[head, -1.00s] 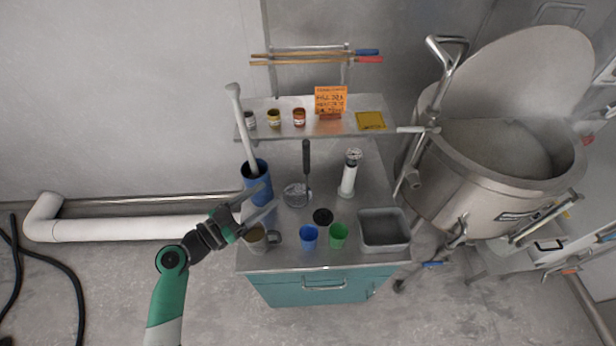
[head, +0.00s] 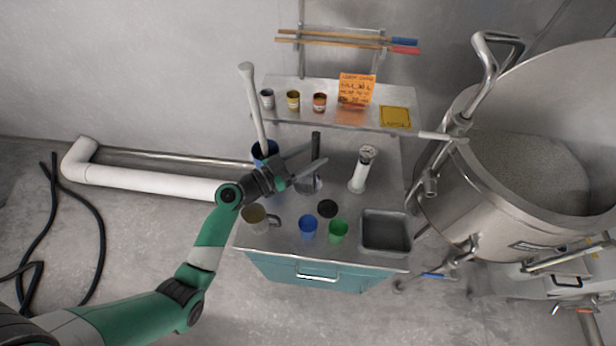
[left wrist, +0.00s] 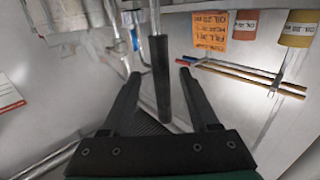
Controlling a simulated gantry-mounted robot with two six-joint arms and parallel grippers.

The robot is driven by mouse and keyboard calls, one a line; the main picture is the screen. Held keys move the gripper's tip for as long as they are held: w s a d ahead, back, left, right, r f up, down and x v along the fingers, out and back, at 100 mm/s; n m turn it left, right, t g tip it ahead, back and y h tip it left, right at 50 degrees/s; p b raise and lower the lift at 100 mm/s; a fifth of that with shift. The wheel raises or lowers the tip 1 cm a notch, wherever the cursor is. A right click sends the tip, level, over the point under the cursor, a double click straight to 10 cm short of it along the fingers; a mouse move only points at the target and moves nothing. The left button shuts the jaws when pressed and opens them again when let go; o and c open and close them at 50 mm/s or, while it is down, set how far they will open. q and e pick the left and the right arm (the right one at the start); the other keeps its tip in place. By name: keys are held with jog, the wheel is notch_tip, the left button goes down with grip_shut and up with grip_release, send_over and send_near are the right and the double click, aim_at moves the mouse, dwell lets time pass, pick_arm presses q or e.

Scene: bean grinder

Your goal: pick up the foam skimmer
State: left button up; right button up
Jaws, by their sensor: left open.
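The foam skimmer (head: 316,143) stands upright on the steel worktop, its dark handle pointing up. Its round flat head (head: 308,186) is partly hidden by my gripper in the head view. My left gripper (head: 317,154) is open, with its two fingers on either side of the handle. In the left wrist view the black handle (left wrist: 161,85) stands between the spread fingers, with gaps on both sides.
A blue container (head: 262,150) with a long pale paddle (head: 252,95) stands close to my left gripper. A white cylinder (head: 361,170), a blue cup (head: 308,228), a green cup (head: 338,231) and a grey tray (head: 385,212) share the worktop. A shelf (head: 335,118) runs behind.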

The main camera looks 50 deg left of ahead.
pick_arm(q)
jog(key=w, duration=0.4)
jog(key=shift+w+d+r, duration=0.15)
jog(key=shift+w+d, duration=0.05)
jog(key=shift+w, duration=0.2)
grip_shut()
